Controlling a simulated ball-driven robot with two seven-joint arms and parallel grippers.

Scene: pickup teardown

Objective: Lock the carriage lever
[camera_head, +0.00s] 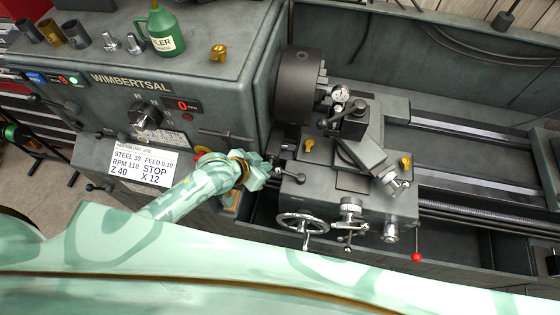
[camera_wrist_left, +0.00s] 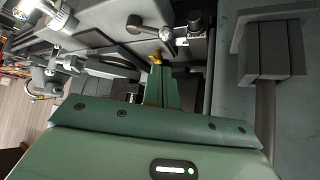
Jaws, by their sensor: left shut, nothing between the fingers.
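The lathe carriage (camera_head: 345,200) is a dark grey block in front of the chuck. A short lever with a ball end (camera_head: 298,178) sticks out at its left side, and I take it for the carriage lever. In the left wrist view a lever with a shiny ball knob (camera_wrist_left: 167,33) shows ahead of the fingers. My left gripper (camera_head: 275,171) is shut and empty, just left of the short lever. I cannot tell whether it touches it. The shut fingers show in the wrist view (camera_wrist_left: 157,75). My right gripper is not in view.
The chuck (camera_head: 299,87) and tool post (camera_head: 348,120) stand behind the carriage. The handwheel (camera_head: 302,223) and crank handles (camera_head: 349,222) project from the carriage front. A red-knobbed lever (camera_head: 416,256) hangs at the right. A green oil can (camera_head: 162,35) stands on the headstock top.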

